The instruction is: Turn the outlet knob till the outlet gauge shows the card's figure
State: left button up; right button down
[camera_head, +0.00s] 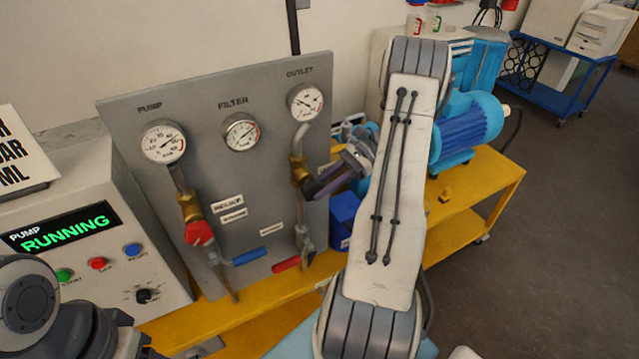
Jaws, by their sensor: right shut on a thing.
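The outlet gauge (305,102) is a round white dial under the word OUTLET at the panel's upper right. Its needle is too small to read. Below it a pipe runs into a brass valve (298,168). My right gripper (312,189) reaches in from the right and is shut at this valve, on what appears to be the outlet knob; the jaws hide the knob. My left gripper is out of view.
The grey panel (245,185) also carries a pump gauge (163,142), a filter gauge (241,132), a red knob (199,232), a blue lever (249,256) and a red lever (287,264). The pump box (75,230) reads RUNNING. A blue motor (468,127) stands right on the yellow bench (495,178).

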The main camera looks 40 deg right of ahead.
jog(key=y, duration=0.2)
jog(key=shift+f+t+y+b, duration=0.3)
jog(key=shift+f+b, duration=0.05)
jog(key=shift+b, duration=0.05)
jog(key=shift+w+f+t+y+b, duration=0.15)
jog(key=shift+t+y+b, duration=0.4)
jog(key=shift+y, duration=0.75)
jog(key=shift+a, duration=0.1)
jog(key=c, duration=0.9)
grip_release()
jog(key=shift+c, duration=0.2)
